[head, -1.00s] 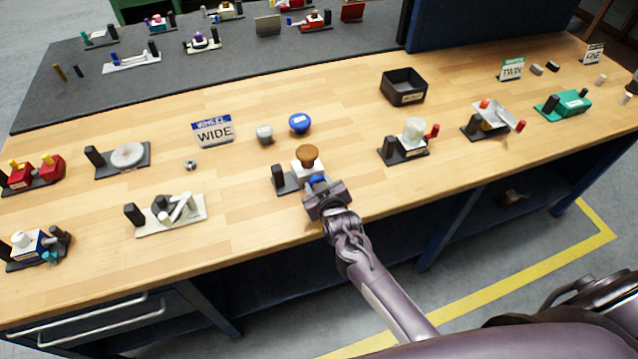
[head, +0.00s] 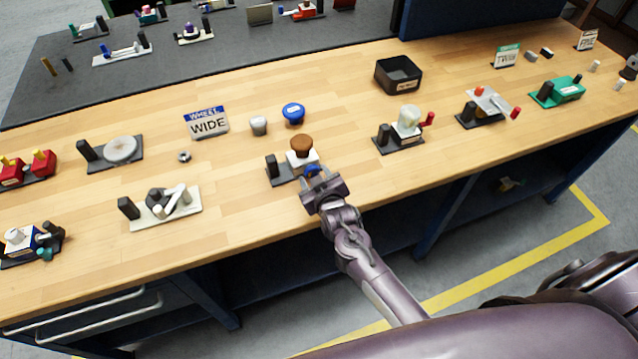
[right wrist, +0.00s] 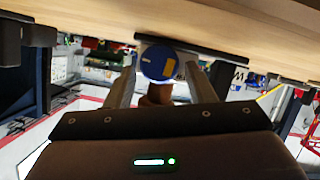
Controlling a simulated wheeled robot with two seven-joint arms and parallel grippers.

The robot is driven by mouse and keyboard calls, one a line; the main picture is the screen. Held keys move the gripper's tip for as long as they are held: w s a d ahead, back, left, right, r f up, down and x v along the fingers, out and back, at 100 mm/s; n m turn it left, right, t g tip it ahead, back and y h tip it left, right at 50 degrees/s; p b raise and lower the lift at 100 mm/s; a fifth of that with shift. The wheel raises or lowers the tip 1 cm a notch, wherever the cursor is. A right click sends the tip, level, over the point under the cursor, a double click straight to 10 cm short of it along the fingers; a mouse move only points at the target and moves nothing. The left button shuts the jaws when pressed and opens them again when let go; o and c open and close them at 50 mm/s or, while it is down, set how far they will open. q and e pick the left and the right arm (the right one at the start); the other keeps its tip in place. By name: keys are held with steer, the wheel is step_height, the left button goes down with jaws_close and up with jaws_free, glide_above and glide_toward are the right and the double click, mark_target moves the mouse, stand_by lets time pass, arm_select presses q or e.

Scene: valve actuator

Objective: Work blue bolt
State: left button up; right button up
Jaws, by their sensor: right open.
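The blue bolt (head: 312,170) is on the front side of a small fixture (head: 281,173) with a black base, white block and brown round knob. Its round blue face with a yellow mark shows in the right wrist view (right wrist: 158,62). My right gripper (head: 315,177) is open right in front of it and partly hides it in the head view. In the right wrist view the two fingers stand apart, one on each side of the blue face. I cannot tell whether they touch it. My left gripper is not in view.
Behind the fixture stand a blue knob (head: 293,113) and a grey knob (head: 258,126). A black bin (head: 399,75) is further back right. A fixture with a clear jar (head: 408,121) is to the right, one with a grey lever (head: 170,204) to the left. The table front edge is close.

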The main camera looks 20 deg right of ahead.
steer(key=shift+b+v, duration=0.45)
steer(key=shift+v, duration=2.55)
steer(key=shift+s, duration=0.1)
